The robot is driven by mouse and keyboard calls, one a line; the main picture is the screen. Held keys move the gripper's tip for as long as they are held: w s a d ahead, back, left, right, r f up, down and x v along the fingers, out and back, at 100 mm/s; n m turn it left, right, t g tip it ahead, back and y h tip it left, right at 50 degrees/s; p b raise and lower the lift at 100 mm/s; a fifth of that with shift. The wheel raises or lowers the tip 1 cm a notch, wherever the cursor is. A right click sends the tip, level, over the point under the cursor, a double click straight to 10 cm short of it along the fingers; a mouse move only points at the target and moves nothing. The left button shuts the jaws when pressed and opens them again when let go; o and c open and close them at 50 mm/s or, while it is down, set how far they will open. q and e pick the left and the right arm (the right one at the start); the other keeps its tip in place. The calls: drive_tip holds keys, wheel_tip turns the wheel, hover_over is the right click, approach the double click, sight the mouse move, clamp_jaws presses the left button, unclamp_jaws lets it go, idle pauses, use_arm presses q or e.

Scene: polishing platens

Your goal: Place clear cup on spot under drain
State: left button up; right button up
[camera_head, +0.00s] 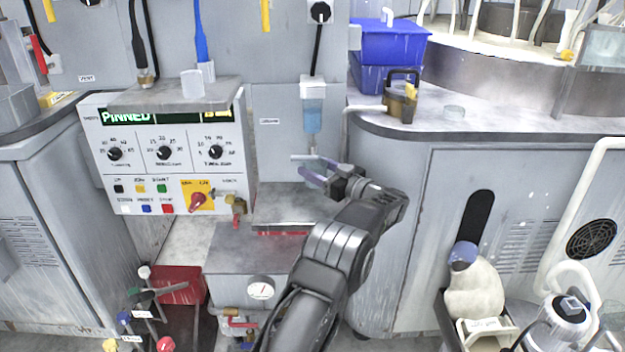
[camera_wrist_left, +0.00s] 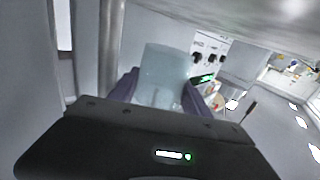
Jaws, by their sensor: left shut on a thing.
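The clear cup (camera_wrist_left: 165,75) is a frosted, see-through cup between the two purple fingers of my left gripper (camera_wrist_left: 160,92) in the wrist view. The gripper is shut on it. In the head view my left gripper (camera_head: 313,178) is just below the drain (camera_head: 313,145), under a clear filter bowl with blue liquid (camera_head: 312,112) on the grey wall. The cup is hard to make out in the head view. A grey ledge (camera_head: 290,203) lies below the gripper; I cannot make out a marked spot on it. My right gripper is not in view.
A control panel (camera_head: 240,160) with knobs and a red switch stands left of the gripper. A rounded grey cabinet (camera_head: 400,180) stands close on the right, with a blue bin (camera_head: 388,45) and a brass-coloured jug (camera_head: 400,100) on top. A pressure gauge (camera_head: 261,288) sits lower down.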

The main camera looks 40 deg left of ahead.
use_arm(q)
drive_tip(key=shift+a, duration=0.75)
drive_tip(key=shift+f+b, duration=0.35)
drive_tip(key=shift+f, duration=1.4)
drive_tip(key=shift+f, duration=0.1)
drive_tip(key=shift+f, duration=0.15)
drive_tip(key=o, duration=1.4)
